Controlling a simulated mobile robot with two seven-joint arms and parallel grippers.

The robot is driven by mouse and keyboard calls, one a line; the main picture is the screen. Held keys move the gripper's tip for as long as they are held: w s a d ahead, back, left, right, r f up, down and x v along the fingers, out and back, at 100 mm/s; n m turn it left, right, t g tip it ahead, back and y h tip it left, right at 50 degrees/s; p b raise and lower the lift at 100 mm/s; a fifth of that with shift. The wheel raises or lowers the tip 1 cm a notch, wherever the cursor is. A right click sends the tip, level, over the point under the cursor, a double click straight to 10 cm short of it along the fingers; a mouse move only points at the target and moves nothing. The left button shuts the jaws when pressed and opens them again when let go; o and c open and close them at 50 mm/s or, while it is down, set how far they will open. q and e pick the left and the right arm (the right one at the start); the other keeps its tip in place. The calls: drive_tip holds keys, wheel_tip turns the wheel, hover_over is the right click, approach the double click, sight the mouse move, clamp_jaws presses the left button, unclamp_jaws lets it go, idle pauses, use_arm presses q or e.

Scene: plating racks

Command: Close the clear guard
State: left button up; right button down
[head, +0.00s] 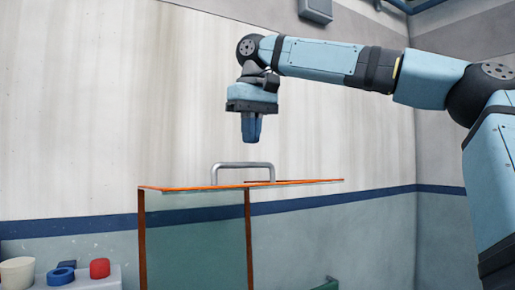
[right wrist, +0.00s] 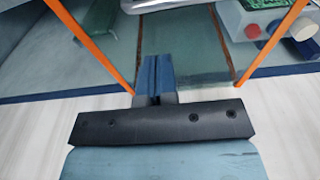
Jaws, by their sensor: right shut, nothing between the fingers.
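The clear guard (head: 195,238) stands in the lower middle of the head view, a see-through box with orange edges. A grey bar handle (head: 243,165) rises from its top. My right gripper (head: 251,142) points down above the handle, shut and empty, with a visible gap between its fingertips and the bar. In the right wrist view, the shut fingers (right wrist: 156,60) lie between two orange guard edges (right wrist: 272,42). Part of the grey handle (right wrist: 150,5) shows at the top edge there. The guard's lower part is cut off in the head view. My left gripper is out of view.
A wall with a blue stripe (head: 75,226) stands behind. The air around my right gripper is clear.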

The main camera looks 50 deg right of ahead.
drive_tip(key=s+f, duration=0.2)
drive_tip(key=f, duration=0.1)
drive_tip(key=shift+s+a, duration=0.2)
drive_tip(key=shift+s, duration=0.1)
drive_tip(key=shift+f, duration=0.15)
drive_tip(key=shift+w+a, duration=0.1)
drive_tip(key=shift+w, duration=0.05)
drive_tip(key=shift+f, duration=0.1)
